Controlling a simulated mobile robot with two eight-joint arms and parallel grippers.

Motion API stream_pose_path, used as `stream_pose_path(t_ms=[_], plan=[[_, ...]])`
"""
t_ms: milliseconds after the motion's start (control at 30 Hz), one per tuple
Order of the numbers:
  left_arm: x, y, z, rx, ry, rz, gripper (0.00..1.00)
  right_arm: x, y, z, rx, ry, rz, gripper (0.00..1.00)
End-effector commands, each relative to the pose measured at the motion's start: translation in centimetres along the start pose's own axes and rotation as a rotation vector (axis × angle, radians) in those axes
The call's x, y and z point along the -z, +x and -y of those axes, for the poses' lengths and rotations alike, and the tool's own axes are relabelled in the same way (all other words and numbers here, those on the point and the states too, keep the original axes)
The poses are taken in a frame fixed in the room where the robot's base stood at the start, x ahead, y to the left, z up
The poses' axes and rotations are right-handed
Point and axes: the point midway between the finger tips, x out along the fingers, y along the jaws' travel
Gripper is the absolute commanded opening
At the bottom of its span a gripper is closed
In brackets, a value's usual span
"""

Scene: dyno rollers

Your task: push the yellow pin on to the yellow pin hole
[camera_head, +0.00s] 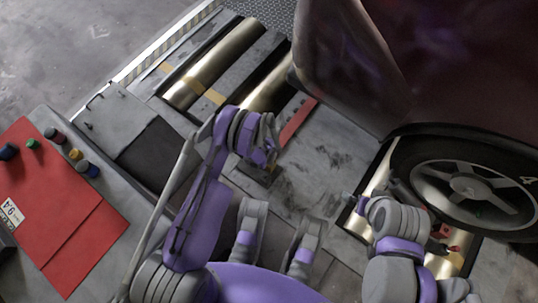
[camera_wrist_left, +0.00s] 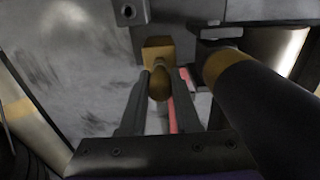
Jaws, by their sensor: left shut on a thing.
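In the left wrist view, my left gripper (camera_wrist_left: 160,78) is shut on a rounded, brass-yellow pin (camera_wrist_left: 160,88). Its two dark fingers lie on either side of the pin. A square yellow block (camera_wrist_left: 157,46), apparently the yellow pin hole part, sits directly beyond the fingertips. I cannot tell whether the pin is inside its hole. In the head view, my left gripper (camera_head: 266,160) reaches down beside the rollers, and its own wrist largely hides the pin. My right gripper (camera_head: 438,238) is by the car wheel; its jaws are unclear.
A dark rod with a yellow band (camera_wrist_left: 229,68) stands close right of the left gripper. A red bar (camera_head: 297,121) lies beyond it. Rollers (camera_head: 205,65) are upper left, the car (camera_head: 390,60) upper right. A red panel (camera_head: 60,225) with coloured knobs is left.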

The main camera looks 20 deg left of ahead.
Motion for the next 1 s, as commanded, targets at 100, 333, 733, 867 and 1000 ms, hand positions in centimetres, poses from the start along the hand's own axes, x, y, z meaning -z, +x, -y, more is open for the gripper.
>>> stream_pose_path(t_ms=[100, 333, 733, 867, 1000], plan=[[0.00, 0.19, 0.00, 0.000, 0.000, 0.000, 0.00, 0.00, 0.00, 0.00, 0.000, 0.000, 0.000, 1.00], [0.00, 0.44, 0.00, 0.000, 0.000, 0.000, 0.00, 0.00, 0.00, 0.00, 0.000, 0.000, 0.000, 1.00], [0.00, 0.89, 0.01, 0.000, 0.000, 0.000, 0.53, 0.00, 0.00, 0.00, 0.000, 0.000, 0.000, 1.00], [0.00, 0.89, 0.00, 0.000, 0.000, 0.000, 0.66, 0.00, 0.00, 0.00, 0.000, 0.000, 0.000, 1.00], [0.00, 0.89, 0.00, 0.000, 0.000, 0.000, 0.66, 0.00, 0.00, 0.00, 0.000, 0.000, 0.000, 1.00]])
